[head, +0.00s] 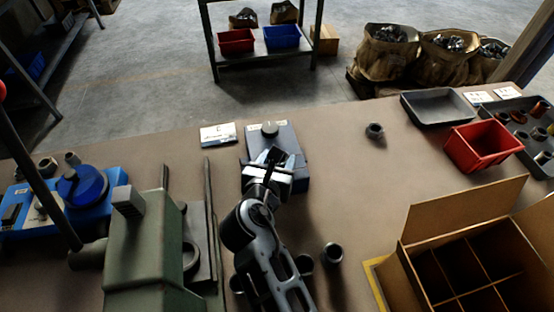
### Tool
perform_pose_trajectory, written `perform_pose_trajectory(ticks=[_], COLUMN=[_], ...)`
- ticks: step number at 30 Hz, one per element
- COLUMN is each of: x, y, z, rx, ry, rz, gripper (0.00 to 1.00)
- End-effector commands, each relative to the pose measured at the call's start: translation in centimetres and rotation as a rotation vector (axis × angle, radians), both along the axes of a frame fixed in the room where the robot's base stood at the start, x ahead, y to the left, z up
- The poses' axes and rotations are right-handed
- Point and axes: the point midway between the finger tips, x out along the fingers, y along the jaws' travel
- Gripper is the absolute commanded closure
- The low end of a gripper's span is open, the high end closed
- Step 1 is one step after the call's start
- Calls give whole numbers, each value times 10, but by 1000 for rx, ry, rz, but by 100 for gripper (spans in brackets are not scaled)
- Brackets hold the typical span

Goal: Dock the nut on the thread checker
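A blue-grey box (290,143) with a round knob on its top stands at the table's middle; it may be the thread checker. My gripper (274,156) is over or just in front of this box and hides part of it. Its fingertips are small and dark here, so I cannot tell whether they are open, shut or holding a nut. A dark ring-shaped piece (374,130) lies on the table to the right. Two more dark round pieces, one (332,253) clearer than the other (304,264), are beside my arm. I cannot tell which piece is the nut.
A green machine (146,250) and a blue fixture (105,185) fill the left. A divided cardboard box (420,218), red bin (484,146), empty grey tray (438,108) and a tray of parts (540,155) are at right.

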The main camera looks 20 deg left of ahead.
Motion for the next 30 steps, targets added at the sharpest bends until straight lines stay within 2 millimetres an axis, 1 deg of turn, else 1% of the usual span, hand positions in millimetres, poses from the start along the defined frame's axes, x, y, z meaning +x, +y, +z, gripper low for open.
perform_pose_trajectory(ticks=[19,30], x=[0,0], y=[0,0], z=[16,16], rx=[1,1], ry=[-2,-2], rz=[0,0], gripper=[85,85])
